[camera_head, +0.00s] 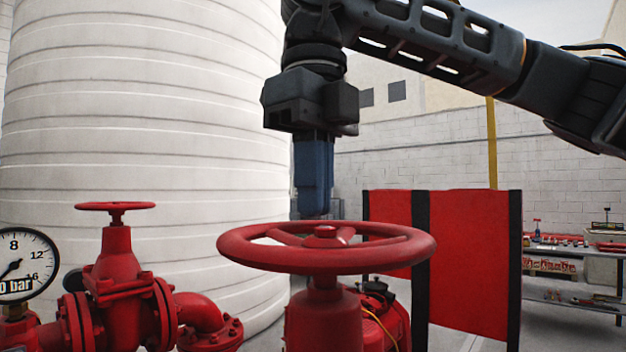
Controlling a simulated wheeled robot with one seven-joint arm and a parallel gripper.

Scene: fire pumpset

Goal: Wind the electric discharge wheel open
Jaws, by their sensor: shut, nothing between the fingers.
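A large red handwheel (252,256) stands level on a red valve stem in the near middle of the head view. No label shows on it. A smaller red handwheel (115,206) tops a red gate valve further left. My gripper (312,212) points straight down with its blue-grey fingers shut and empty. Its fingertips are at the far side of the large wheel, just above or behind the rim. I cannot tell whether they touch the wheel.
A pressure gauge (22,264) is at the far left. A big white tank (140,110) fills the left background. A red panel with black posts (468,260) stands behind the wheel to the right. Shelves with small parts (575,268) are at the far right.

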